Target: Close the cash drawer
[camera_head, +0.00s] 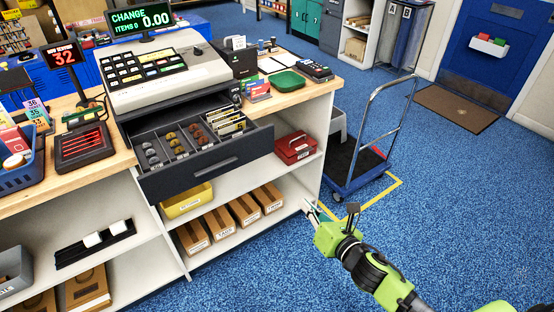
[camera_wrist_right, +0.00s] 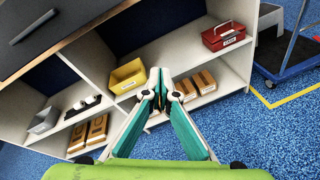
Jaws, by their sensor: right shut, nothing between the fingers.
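The cash drawer (camera_head: 209,165) is a dark grey drawer pulled open below the cash register (camera_head: 168,75). Its tray of coins and notes lies exposed. Its front panel with a handle also shows at the upper left of the right wrist view (camera_wrist_right: 52,32). My right gripper (camera_head: 311,207) is shut and empty, below and to the right of the drawer, in front of the lower shelves. Its fingertips meet in the right wrist view (camera_wrist_right: 160,73). It is apart from the drawer. My left gripper is not in view.
The wooden counter (camera_head: 303,95) carries a card terminal and a green tray. Shelves below hold a yellow bin (camera_head: 186,202), a red cash box (camera_head: 295,148) and several cartons (camera_head: 219,222). A hand trolley (camera_head: 358,165) stands to the right. The blue floor in front is clear.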

